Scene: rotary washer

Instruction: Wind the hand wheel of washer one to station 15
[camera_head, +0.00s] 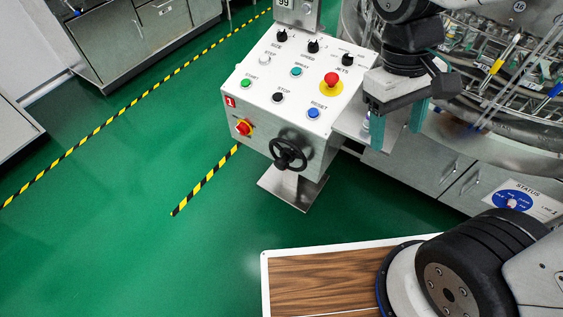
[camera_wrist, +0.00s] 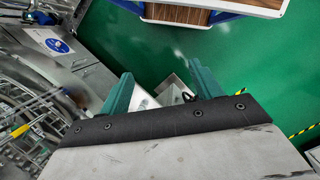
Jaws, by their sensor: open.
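The black hand wheel (camera_head: 287,152) is on the lower front face of a white control box (camera_head: 262,100) in the head view. A small display (camera_head: 283,4) at the top edge reads 99. My gripper (camera_head: 398,125) is open and empty, to the right of the box and apart from the wheel. Its teal fingers point down in the head view. In the wrist view the open fingers (camera_wrist: 160,78) frame part of a pale metal surface. A small dark shape beside the right finger there may be the wheel; I cannot tell.
The washer's ring of glassware (camera_head: 480,70) is close behind my gripper. A status plate (camera_head: 512,202) is at right. Green floor (camera_head: 130,220) is clear at left.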

